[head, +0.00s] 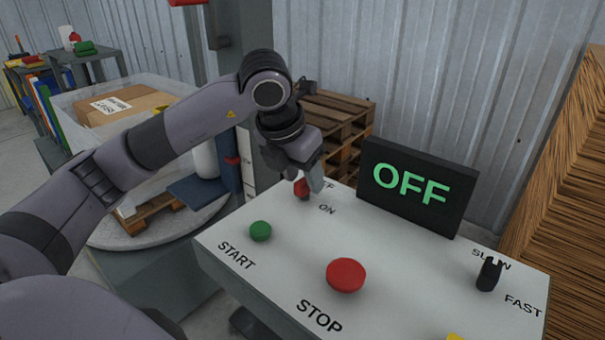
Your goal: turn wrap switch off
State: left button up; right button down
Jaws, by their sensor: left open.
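The wrap switch (302,189) is a small red switch at the back left of the white control panel (284,268). The black display (416,187) at the back of the panel reads OFF in green letters. My right gripper is out of view.
On the panel are a green START button (260,231), a red STOP button (346,275) and a black SLOW/FAST knob (489,274). Wooden pallets (340,122) stand behind. A wrapped load with a cardboard box (124,105) sits on the turntable at left.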

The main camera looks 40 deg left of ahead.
pick_arm(q)
jog(key=v, duration=0.6)
jog(key=shift+r, duration=0.3)
jog(key=shift+s, duration=0.15)
